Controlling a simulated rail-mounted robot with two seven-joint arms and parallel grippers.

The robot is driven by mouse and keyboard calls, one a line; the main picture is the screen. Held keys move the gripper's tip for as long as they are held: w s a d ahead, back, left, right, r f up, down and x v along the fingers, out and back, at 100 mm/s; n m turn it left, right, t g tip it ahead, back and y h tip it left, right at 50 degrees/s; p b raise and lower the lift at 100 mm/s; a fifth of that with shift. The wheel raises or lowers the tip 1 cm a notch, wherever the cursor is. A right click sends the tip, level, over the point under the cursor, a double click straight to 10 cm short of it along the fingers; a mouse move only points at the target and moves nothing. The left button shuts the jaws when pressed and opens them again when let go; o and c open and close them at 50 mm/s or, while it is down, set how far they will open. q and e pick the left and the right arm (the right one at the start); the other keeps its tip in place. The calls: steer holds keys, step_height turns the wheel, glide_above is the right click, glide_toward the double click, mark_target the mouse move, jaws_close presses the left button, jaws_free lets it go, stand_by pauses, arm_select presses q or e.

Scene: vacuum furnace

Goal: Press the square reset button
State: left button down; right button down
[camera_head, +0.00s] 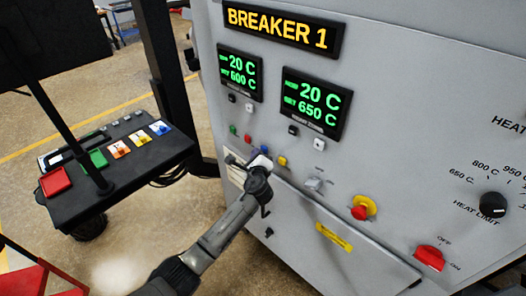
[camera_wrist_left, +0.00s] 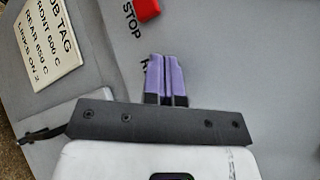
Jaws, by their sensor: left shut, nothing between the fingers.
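My left gripper (camera_head: 260,161) is at the grey furnace front, just below a row of small coloured buttons. In the left wrist view its two purple fingers (camera_wrist_left: 166,75) are shut together with nothing between them, pointing at the panel. A small blue button (camera_head: 263,148) shows just above the hand, but I cannot read its label or tell if it is the square reset button. In the wrist view a partly covered label lies beside the fingertips, and whatever is behind them is hidden. I cannot tell whether the fingertips touch the panel. My right gripper is not in view.
A red button (camera_wrist_left: 146,8) marked STOP is above the fingers. A job tag (camera_wrist_left: 40,45) is to their left. A yellow button (camera_head: 282,160), a red-and-yellow emergency knob (camera_head: 361,210) and a red switch (camera_head: 429,258) lie to the right. A black console (camera_head: 125,165) stands left.

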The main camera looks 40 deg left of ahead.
arm_select(q)
steer(key=shift+w, duration=0.1)
stand_by(0.5)
steer(key=shift+w, duration=0.3)
stand_by(0.7)
steer(key=shift+s+p, duration=0.55)
steer(key=shift+s, duration=0.3)
steer(key=shift+a, duration=0.1)
